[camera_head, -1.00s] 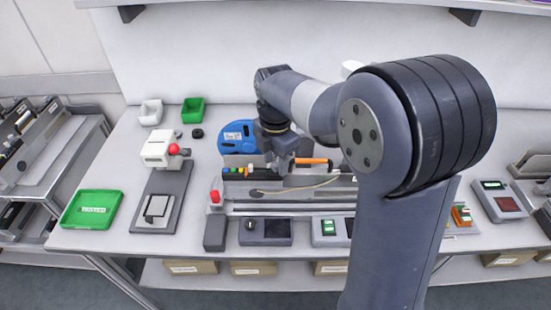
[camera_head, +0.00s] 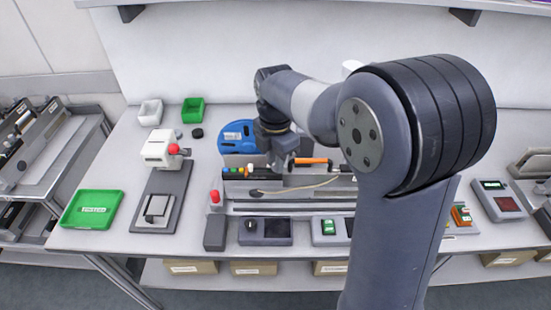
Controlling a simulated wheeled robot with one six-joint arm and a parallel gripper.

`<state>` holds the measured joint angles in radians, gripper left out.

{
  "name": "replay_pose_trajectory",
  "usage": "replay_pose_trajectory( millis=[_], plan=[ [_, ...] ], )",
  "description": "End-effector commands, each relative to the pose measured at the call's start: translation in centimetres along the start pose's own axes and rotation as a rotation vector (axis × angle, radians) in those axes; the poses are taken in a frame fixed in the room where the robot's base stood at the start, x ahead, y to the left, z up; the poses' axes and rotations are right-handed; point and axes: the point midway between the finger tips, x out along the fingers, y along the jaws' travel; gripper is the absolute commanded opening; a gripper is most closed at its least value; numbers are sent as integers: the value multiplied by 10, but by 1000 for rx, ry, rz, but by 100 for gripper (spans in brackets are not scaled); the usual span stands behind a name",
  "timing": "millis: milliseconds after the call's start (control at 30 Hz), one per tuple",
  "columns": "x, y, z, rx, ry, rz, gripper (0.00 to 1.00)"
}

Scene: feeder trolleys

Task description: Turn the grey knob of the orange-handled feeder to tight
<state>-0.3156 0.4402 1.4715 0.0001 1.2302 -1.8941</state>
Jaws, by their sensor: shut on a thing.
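The orange-handled feeder (camera_head: 300,182) lies on the bench in the middle of the head view, with a blue reel (camera_head: 236,136) at its back left. Its orange handle (camera_head: 312,161) shows just right of my gripper. My gripper (camera_head: 280,168) points down at the feeder's top, left of the handle, between it and the row of coloured buttons (camera_head: 238,171). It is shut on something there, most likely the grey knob. The knob itself is hidden by the fingers, so its turn position cannot be seen.
A green tray (camera_head: 92,209) lies at the front left. Small devices (camera_head: 265,232) line the bench front. My arm hides the feeder's right part.

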Motion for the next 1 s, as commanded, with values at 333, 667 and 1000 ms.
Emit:
replay_pose_trajectory(
  millis=[333, 667, 1000],
  plan=[
    [-2, 0, 0, 201, -1, 1, 0],
    [-2, 0, 0, 512, -1, 1, 0],
    [-1, 0, 0, 834, -1, 1, 0]
  ],
)
